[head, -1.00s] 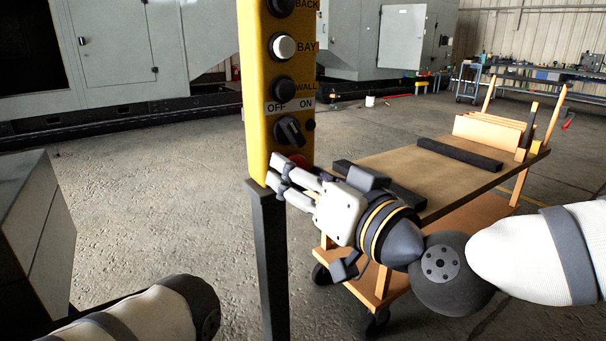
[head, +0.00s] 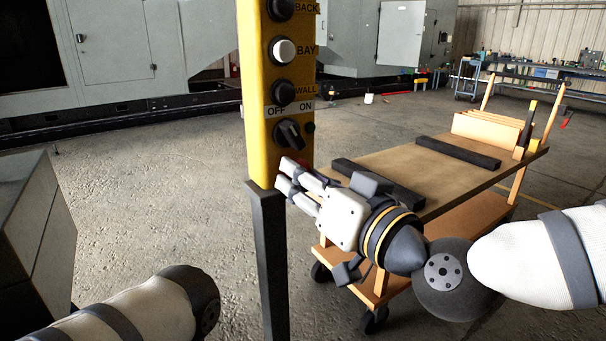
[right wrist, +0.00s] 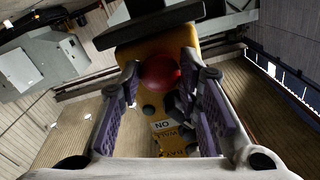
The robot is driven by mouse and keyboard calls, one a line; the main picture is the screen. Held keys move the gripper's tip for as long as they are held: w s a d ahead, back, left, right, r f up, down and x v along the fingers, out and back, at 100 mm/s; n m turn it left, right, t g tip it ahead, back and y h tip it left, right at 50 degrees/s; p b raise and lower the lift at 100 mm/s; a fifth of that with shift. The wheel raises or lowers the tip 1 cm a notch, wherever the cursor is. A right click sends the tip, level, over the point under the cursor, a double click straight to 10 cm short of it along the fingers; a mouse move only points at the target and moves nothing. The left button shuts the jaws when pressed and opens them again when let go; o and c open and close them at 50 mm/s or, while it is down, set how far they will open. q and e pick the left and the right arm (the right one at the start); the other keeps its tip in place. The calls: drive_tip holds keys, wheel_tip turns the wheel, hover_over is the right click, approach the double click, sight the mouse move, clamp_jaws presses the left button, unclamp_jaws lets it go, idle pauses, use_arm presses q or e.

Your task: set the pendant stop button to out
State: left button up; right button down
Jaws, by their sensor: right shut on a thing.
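The yellow pendant (head: 256,100) hangs upright in the middle of the head view, with a column of black and white controls and a black OFF/ON knob (head: 289,134). The red stop button (right wrist: 160,71) is low on its face; in the head view only a sliver shows behind my fingers. My right gripper (head: 284,174) is at the pendant's lower end. In the right wrist view its two fingers stand on either side of the red button, shut on it. How far out the button sits cannot be told. My left gripper is out of view; only my left arm shows.
A dark post (head: 268,260) stands under the pendant. A wooden cart (head: 400,168) with black strips on top is just behind my right gripper. A grey box (head: 35,230) is at the left. Large grey machines (head: 110,50) stand behind. The floor between is clear.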

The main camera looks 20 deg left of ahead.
drive_tip(key=c, duration=1.4)
unclamp_jaws()
drive_tip(key=shift+f, duration=0.1)
drive_tip(key=shift+o, duration=1.2)
drive_tip(key=shift+s+d, duration=0.1)
drive_tip(key=shift+d, duration=0.05)
drive_tip(key=v, duration=1.2)
